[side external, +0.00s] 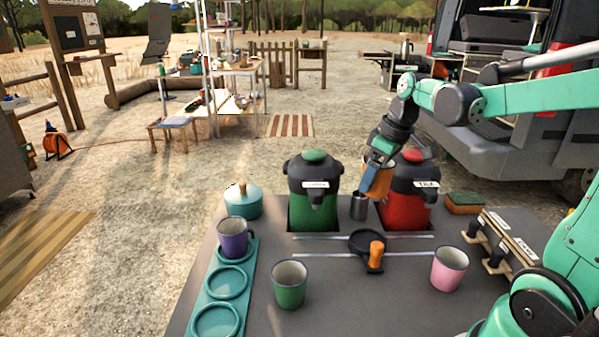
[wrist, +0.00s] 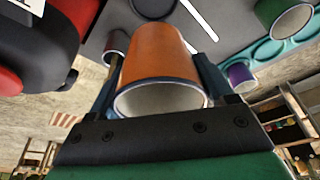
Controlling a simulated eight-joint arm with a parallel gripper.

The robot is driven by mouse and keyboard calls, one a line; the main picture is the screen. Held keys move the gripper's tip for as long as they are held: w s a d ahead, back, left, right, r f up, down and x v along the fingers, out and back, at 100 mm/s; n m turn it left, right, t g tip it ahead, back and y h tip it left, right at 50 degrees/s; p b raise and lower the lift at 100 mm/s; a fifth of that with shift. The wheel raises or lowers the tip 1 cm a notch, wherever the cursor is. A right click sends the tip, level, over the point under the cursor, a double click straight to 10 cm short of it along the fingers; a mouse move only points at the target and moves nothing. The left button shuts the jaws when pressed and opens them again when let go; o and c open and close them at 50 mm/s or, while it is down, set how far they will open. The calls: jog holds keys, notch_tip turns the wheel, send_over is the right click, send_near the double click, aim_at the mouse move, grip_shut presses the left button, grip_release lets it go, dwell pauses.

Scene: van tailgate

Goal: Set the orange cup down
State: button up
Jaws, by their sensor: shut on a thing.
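The orange cup (side external: 377,180) is in my gripper (side external: 372,166), held up in front of the red dispenser in the side view. In the wrist view the orange cup (wrist: 155,65) sits between the two fingers of my gripper (wrist: 158,85), its white inside and dark blue rim facing the camera. My gripper is shut on it. The cup appears above the grey table (side external: 340,300), near a small metal cup (side external: 360,206). The exact gap beneath the orange cup is hard to tell.
A green dispenser (side external: 313,195) and a red dispenser (side external: 407,190) stand at the back. A purple mug (side external: 232,240) is on a teal tray (side external: 222,285) with empty round recesses. A green cup (side external: 289,287), pink cup (side external: 448,270) and black pan (side external: 366,243) stand in front.

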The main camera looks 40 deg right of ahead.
aim_at(389, 182)
notch_tip(389, 182, down, 12)
jog(key=shift+r, duration=0.1)
dwell(0.5)
jog(key=o, duration=1.2)
jog(key=v, duration=1.1)
jog(key=shift+s+r, duration=0.15)
jog(key=shift+r, duration=0.15)
jog(key=shift+a+r, duration=0.15)
jog(key=shift+a, duration=0.1)
jog(key=a+m+t, duration=0.1)
jog(key=a+t, duration=0.3)
jog(key=a, duration=0.9)
jog(key=shift+a+f+m, duration=0.25)
jog(key=shift+a+m, duration=0.05)
jog(key=shift+a, duration=0.1)
